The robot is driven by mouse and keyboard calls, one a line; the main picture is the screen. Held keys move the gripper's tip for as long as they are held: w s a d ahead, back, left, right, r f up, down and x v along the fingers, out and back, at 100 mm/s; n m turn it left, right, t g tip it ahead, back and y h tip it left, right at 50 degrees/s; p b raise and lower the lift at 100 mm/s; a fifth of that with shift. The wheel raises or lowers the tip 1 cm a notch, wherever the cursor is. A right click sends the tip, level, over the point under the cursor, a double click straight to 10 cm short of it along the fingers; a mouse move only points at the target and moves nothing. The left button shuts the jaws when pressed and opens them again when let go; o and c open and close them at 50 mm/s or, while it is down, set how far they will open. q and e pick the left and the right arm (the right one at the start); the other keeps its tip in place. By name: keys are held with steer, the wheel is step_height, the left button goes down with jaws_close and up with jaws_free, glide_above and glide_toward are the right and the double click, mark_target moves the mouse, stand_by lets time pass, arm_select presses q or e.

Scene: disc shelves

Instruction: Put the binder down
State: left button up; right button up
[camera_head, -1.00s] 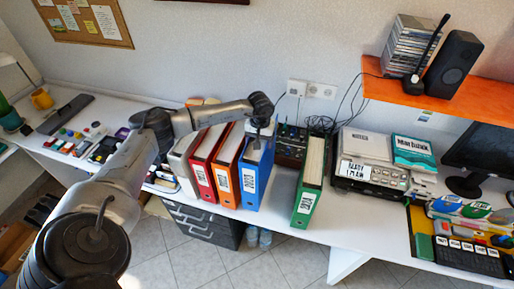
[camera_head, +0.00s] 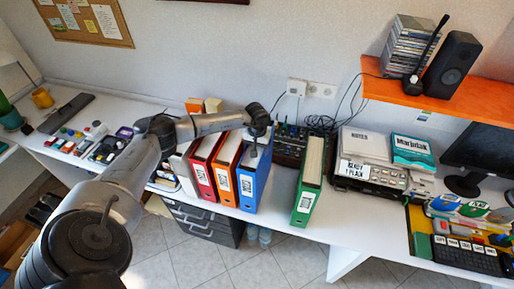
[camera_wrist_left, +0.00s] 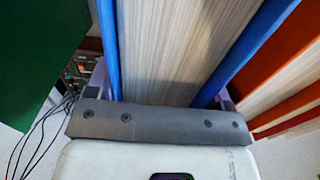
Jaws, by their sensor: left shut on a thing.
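The blue binder (camera_head: 254,182) stands upright in the row on the white desk, just right of the orange binder (camera_head: 224,165). My left gripper (camera_head: 257,141) is at its top edge, shut on it from above. In the left wrist view, the binder's blue covers and pages (camera_wrist_left: 165,50) fill the space between the fingers of my left gripper (camera_wrist_left: 160,97). Its lower end is close to the desk's front edge; I cannot tell whether it touches the desk. My right gripper is not in view.
Red (camera_head: 203,165) and white binders stand left of the orange one. A green binder (camera_head: 308,185) stands to the right, with a gap of bare desk before it. A black mixer (camera_head: 290,143) is behind. A label device (camera_head: 368,172) is farther right.

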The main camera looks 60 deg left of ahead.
arm_select(q)
steer(key=o, duration=1.4)
steer(key=shift+f, duration=0.15)
steer(key=shift+o, duration=0.9)
step_height(320, 180, up, 12)
steer(key=shift+r+b, duration=0.2)
steer(key=shift+b, duration=0.5)
